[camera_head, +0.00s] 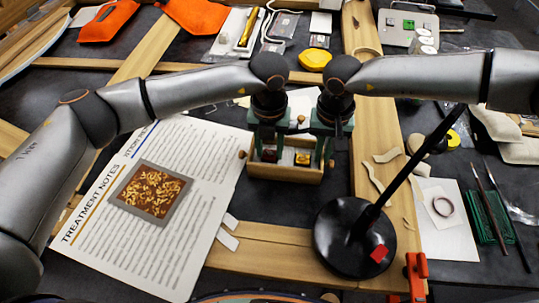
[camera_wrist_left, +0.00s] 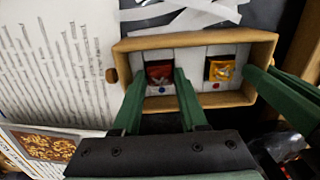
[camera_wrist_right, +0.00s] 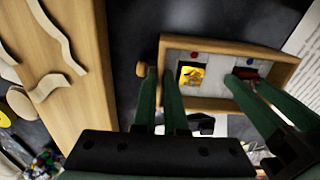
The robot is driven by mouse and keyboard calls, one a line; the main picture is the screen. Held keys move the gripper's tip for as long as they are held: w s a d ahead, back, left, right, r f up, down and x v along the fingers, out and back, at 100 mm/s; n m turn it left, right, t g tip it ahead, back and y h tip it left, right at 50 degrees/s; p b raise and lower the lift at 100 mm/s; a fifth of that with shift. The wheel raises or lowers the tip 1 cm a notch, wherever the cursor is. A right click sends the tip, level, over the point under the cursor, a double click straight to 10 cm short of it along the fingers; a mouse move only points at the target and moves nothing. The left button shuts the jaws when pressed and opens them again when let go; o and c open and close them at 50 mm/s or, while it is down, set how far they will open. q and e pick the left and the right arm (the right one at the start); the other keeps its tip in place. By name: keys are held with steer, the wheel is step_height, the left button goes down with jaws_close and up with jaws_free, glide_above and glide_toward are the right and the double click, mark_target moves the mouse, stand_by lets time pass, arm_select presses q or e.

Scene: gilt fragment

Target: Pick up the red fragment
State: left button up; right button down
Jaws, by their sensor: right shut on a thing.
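The red fragment (camera_head: 269,156) lies in the left compartment of a small wooden box (camera_head: 284,174); it also shows in the left wrist view (camera_wrist_left: 159,71). A yellow-orange fragment (camera_head: 302,159) lies in the other compartment. My left gripper (camera_head: 267,151) is open, its fingertips down in the box on either side of the red fragment; contact cannot be told. My right gripper (camera_head: 324,154) is shut on the box's end wall (camera_wrist_right: 160,72) beside the yellow fragment, one finger inside and one outside. The left fingers partly hide the red fragment in the right wrist view.
A treatment notes sheet (camera_head: 190,225) with a gilt panel (camera_head: 151,190) lies left of the box. A round black base (camera_head: 340,255) with a slanted arm stands close at front right. Wooden beams (camera_head: 390,220) frame the work area.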

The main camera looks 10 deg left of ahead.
mark_target(269, 152)
arm_select(q)
jaws_close()
steer(key=shift+r, duration=0.15)
step_height(269, 152, up, 10)
stand_by(0.5)
arm_select(e)
steer(key=c, duration=0.9)
jaws_free()
